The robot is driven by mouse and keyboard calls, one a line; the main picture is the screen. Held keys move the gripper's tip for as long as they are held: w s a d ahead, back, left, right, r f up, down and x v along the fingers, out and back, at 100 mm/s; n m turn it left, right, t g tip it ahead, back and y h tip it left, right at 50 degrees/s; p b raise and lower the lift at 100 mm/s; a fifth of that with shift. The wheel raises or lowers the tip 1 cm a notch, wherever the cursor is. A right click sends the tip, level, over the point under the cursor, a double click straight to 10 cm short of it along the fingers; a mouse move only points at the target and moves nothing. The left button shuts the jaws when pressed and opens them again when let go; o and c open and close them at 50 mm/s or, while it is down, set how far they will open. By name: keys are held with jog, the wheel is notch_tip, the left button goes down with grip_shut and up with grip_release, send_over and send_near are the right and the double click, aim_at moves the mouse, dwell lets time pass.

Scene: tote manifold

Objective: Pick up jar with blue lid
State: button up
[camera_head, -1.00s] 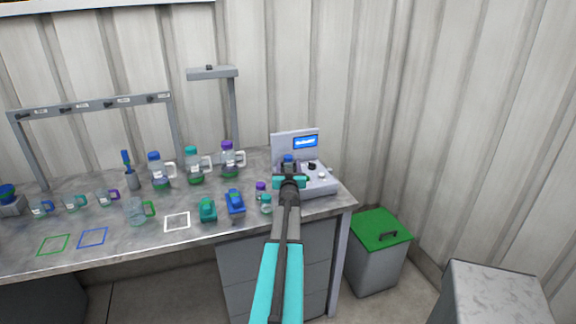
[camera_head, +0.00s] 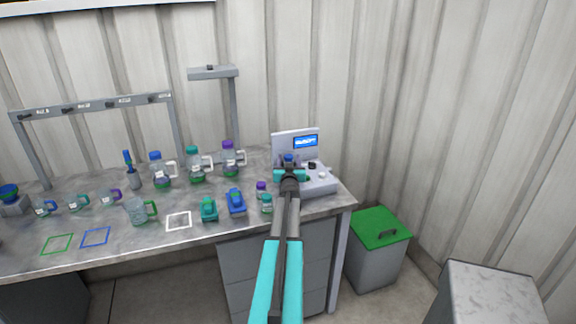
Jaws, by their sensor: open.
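A blue lid (camera_head: 288,158) shows just above my gripper (camera_head: 290,173), in front of the grey device with a blue screen. The jar body under this lid is hidden behind my gripper. My gripper is open, at the left side of the device, close to the lid; I cannot tell whether it touches the jar. A small jar with a purple lid (camera_head: 261,188) and a small jar with a teal lid (camera_head: 267,204) stand on the bench just left of my arm.
The grey device (camera_head: 319,186) stands at the bench's right end. Blue (camera_head: 236,202) and green (camera_head: 209,209) items and several lidded bottles stand further left. A white square outline (camera_head: 178,221) marks bare bench (camera_head: 190,240). A green-lidded bin (camera_head: 378,232) stands on the floor at right.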

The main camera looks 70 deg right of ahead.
jog(key=c, duration=1.3)
jog(key=shift+o, duration=0.2)
jog(key=shift+r, duration=0.2)
jog(key=shift+r+b, duration=0.3)
jog(key=shift+r, duration=0.15)
jog(key=shift+s+a+r+b, duration=0.15)
jog(key=shift+a+r, duration=0.05)
jog(key=shift+r, duration=0.4)
jog(key=shift+s+a+r+b, duration=0.1)
jog(key=shift+a+r+b, duration=0.1)
jog(key=shift+r, duration=0.35)
jog(key=s+r+v, duration=0.1)
jog(key=v, duration=1.4)
jog(key=shift+s+d+r, duration=0.2)
jog(key=shift+s+d, duration=0.15)
